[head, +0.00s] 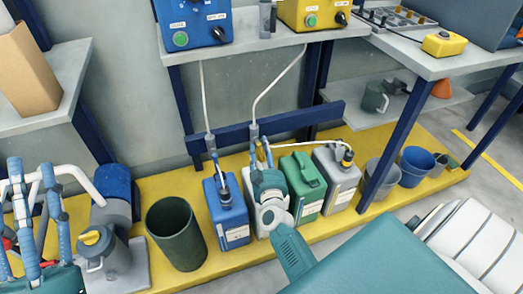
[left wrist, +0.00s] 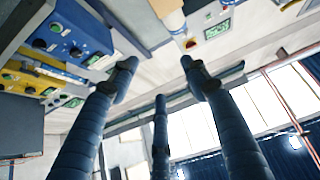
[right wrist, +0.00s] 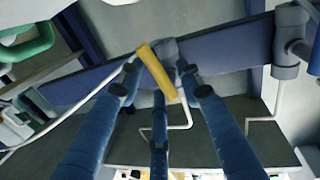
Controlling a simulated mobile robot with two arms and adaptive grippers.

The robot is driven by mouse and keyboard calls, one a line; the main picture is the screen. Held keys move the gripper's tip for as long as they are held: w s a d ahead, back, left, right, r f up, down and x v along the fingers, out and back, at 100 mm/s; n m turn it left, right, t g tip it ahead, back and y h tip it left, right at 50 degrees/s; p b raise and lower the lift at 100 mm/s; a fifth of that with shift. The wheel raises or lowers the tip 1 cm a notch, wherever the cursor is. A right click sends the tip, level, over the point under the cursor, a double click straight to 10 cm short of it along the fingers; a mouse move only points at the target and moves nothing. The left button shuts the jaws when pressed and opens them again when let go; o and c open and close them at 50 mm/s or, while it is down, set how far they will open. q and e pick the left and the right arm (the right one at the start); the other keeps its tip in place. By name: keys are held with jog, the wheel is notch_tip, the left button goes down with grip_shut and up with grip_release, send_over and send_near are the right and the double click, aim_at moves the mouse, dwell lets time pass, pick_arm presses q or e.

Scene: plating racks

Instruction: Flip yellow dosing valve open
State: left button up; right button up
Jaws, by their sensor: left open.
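The yellow dosing valve lever (right wrist: 157,72) shows in the right wrist view, tilted across a grey valve body (right wrist: 166,47) on the blue rail. It lies between the fingertips of my right gripper (right wrist: 157,80), whose fingers stand apart; contact cannot be told. In the head view a small part of the yellow lever (head: 260,150) shows above my right gripper (head: 262,165), which largely hides the canister below. My left gripper (head: 32,165) is open and empty at the far left, fingers pointing up; its spread fingers also show in the left wrist view (left wrist: 158,65).
Blue (head: 226,215), green (head: 304,188) and grey (head: 338,178) canisters stand on the yellow platform (head: 350,220). A dark green bin (head: 175,233) stands left of them. White hoses run up to the shelf (head: 255,45) with blue and yellow control boxes. A blue post (head: 395,145) stands right.

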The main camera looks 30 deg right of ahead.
jog(key=shift+w+d, duration=0.1)
jog(key=shift+w, duration=0.15)
pick_arm(q)
jog(key=shift+s+r, duration=0.35)
jog(key=shift+r, duration=0.1)
pick_arm(e)
grip_shut()
jog(key=shift+r+m+p, duration=0.1)
jog(key=shift+m+p, duration=0.4)
jog(key=shift+p, duration=0.35)
jog(key=shift+f+m+p, duration=0.2)
jog(key=shift+m+p, duration=0.3)
jog(key=shift+p, duration=0.05)
pick_arm(q)
jog(key=w+f+g+y, duration=0.1)
jog(key=w+f+g, duration=0.1)
jog(key=f, duration=0.5)
jog(key=w+f+g+y, duration=0.1)
jog(key=w+f+g, duration=0.2)
jog(key=f+g, duration=0.2)
notch_tip(320, 180, down, 2)
jog(key=shift+a+f+y, duration=0.2)
jog(key=shift+a+y, duration=0.05)
jog(key=shift+y, duration=0.05)
pick_arm(e)
grip_release()
